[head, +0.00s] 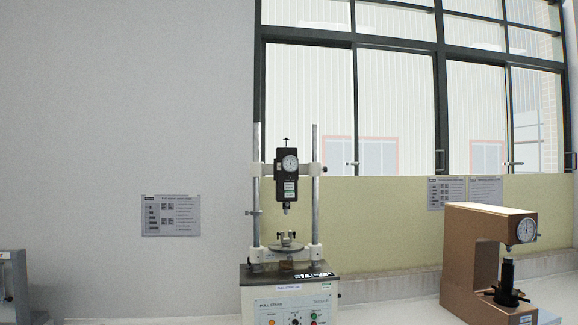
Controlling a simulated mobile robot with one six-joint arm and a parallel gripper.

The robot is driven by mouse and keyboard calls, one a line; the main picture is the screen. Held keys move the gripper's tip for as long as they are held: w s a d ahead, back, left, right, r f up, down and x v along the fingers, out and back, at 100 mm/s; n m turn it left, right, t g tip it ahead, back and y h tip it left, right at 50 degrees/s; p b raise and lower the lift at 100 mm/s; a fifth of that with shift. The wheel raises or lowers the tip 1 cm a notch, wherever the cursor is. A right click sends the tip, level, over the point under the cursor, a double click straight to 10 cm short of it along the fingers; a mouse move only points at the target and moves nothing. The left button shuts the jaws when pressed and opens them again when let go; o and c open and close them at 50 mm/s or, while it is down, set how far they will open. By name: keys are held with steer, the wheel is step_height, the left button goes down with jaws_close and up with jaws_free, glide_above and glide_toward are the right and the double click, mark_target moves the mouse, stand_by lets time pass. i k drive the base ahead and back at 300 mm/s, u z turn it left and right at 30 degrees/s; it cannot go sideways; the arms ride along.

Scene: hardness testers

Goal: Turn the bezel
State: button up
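Two round dials with bezels show in the head view. One dial bezel (290,164) is on the front of a black force gauge (285,188), which is mounted upright between the two posts of a pull stand (290,290) in the middle. The other dial bezel (526,229) is on the head of a brown hardness tester (470,255) at the right. Both dials are small here, and their needle positions cannot be read. My gripper is not in view, and nothing touches either dial.
A round plate (287,251) with a small fixture sits low between the stand's posts. The brown tester has a black spindle (507,275) under its dial. Part of a grey machine (12,285) shows at the left edge. Wall and windows stand behind.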

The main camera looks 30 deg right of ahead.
mark_target(285, 163)
steer(key=u, duration=0.05)
steer(key=i, duration=0.9)
steer(key=z, duration=0.05)
